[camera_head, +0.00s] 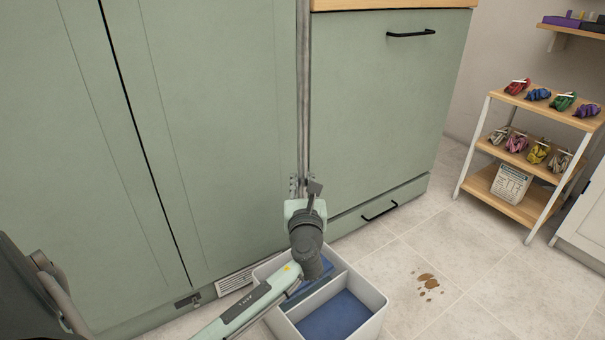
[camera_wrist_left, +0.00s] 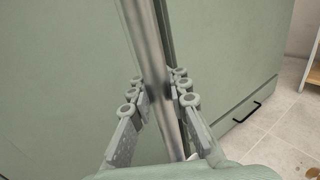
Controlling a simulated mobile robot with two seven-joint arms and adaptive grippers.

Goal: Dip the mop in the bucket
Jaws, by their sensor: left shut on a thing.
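The mop's metal pole (camera_head: 303,90) stands nearly upright in front of the green cabinets in the head view. My left gripper (camera_head: 302,186) is shut on the pole above the bucket. The left wrist view shows the pole (camera_wrist_left: 147,45) between the two fingers of the gripper (camera_wrist_left: 160,88). The light grey bucket (camera_head: 375,313) stands on the floor, with a divider and blue inside its compartments. My left arm covers part of the bucket. The mop head is hidden, so I cannot tell whether it is in the bucket. My right gripper is not in view.
Green cabinets (camera_head: 390,100) stand close behind the pole. A brown stain (camera_head: 428,282) lies on the tiled floor right of the bucket. A wooden shelf rack (camera_head: 515,208) with rolled coloured cloths stands at the right.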

